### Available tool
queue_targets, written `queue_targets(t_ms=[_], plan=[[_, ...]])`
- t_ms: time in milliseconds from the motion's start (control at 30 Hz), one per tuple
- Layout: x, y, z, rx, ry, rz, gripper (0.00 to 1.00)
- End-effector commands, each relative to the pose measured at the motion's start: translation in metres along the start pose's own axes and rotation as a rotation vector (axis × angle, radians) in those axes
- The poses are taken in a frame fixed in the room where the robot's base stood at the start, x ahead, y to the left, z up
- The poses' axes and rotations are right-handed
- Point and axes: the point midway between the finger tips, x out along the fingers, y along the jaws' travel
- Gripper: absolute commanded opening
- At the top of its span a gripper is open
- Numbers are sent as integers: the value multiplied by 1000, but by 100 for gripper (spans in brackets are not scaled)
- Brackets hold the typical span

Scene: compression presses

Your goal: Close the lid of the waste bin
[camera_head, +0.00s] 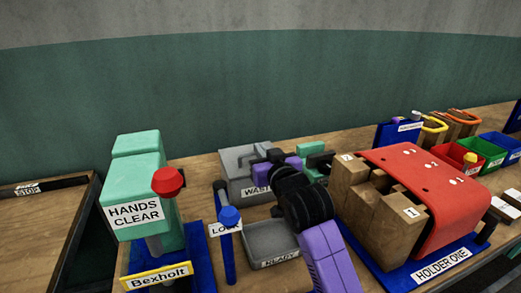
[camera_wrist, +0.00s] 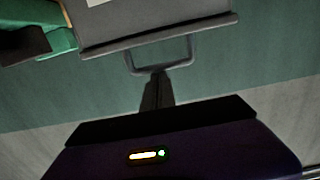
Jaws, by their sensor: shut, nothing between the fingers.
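The grey waste bin (camera_head: 236,184) stands at the back of the bench, its label partly hidden behind my arm. In the wrist view, which looks upside down, the bin (camera_wrist: 140,15) shows a grey face with a white label corner. The lid's rim (camera_wrist: 160,36) appears edge-on and flat along the bin, with a wire loop handle (camera_wrist: 162,64) on it. I cannot tell whether the lid is fully down. My gripper (camera_head: 260,160) is at the bin top; its dark fingers (camera_wrist: 156,85) are shut and empty, close to the handle. I cannot tell whether they touch.
A grey "READY" tray (camera_head: 270,242) lies in front of the bin. A red-covered holder (camera_head: 425,190) with wooden blocks stands right. A mint-and-black object (camera_head: 312,148) is beside the bin.

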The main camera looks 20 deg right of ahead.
Motion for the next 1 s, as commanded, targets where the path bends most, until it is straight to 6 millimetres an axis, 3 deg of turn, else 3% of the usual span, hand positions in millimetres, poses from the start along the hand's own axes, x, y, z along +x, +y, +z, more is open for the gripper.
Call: queue_targets(t_ms=[33, 467, 633, 800, 867, 1000], plan=[[0, 0, 10, 1, -20, 1, 0], [1, 0, 13, 2, -29, 1, 0], [3, 0, -7, 2, -24, 1, 0], [7, 1, -44, 1, -8, 0, 0], [-5, 0, -30, 3, -10, 0, 0], [-36, 1, -25, 2, -6, 1, 0]])
